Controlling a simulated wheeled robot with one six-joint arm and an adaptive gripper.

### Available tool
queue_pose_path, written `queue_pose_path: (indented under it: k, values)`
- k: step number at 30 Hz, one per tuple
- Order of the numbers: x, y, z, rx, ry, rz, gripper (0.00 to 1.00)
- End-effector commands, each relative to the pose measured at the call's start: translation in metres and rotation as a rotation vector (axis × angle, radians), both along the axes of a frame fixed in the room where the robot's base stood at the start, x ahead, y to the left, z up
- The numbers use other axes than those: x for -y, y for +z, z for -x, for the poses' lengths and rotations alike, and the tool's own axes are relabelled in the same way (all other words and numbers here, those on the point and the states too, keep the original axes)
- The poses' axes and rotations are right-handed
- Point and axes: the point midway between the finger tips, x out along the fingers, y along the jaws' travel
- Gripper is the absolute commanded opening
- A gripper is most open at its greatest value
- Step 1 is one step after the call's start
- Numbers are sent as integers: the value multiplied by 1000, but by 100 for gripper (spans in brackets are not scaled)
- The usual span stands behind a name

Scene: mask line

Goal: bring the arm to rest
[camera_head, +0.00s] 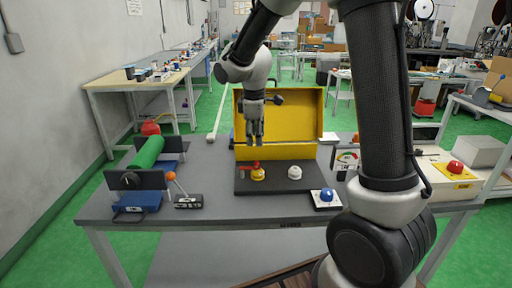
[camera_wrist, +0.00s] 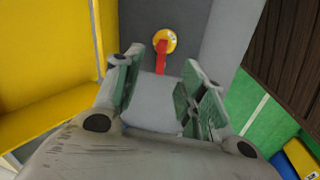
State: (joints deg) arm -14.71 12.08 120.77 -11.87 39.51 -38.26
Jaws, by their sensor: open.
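My gripper (camera_head: 255,138) points down above the grey table (camera_head: 215,210), in front of the open yellow box (camera_head: 308,112). It is open, with nothing visible between its fingers. In the wrist view the two fingers (camera_wrist: 165,85) are apart, and beyond them is a yellow round part with a red lever (camera_wrist: 163,50). In the head view that yellow part with its red lever (camera_head: 258,173) sits on a dark plate (camera_head: 275,186) below the gripper, apart from it. My arm comes down from the top right.
A white knob (camera_head: 295,172) shares the dark plate. A blue button (camera_head: 327,195) is at the front right. A green roller (camera_head: 147,152) on a blue-based stand and an orange-tipped lever (camera_head: 171,176) are at the left. A red button (camera_head: 455,167) is at the far right.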

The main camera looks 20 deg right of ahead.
Motion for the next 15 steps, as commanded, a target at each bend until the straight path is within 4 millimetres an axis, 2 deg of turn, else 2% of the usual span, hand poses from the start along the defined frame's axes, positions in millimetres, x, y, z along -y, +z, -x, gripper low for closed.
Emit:
queue_pose_path:
  k: [4, 15]
  values:
    - [-1, 10, 2, 0, 0, 0, 40]
    - [-1, 11, 2, -1, 0, 0, 40]
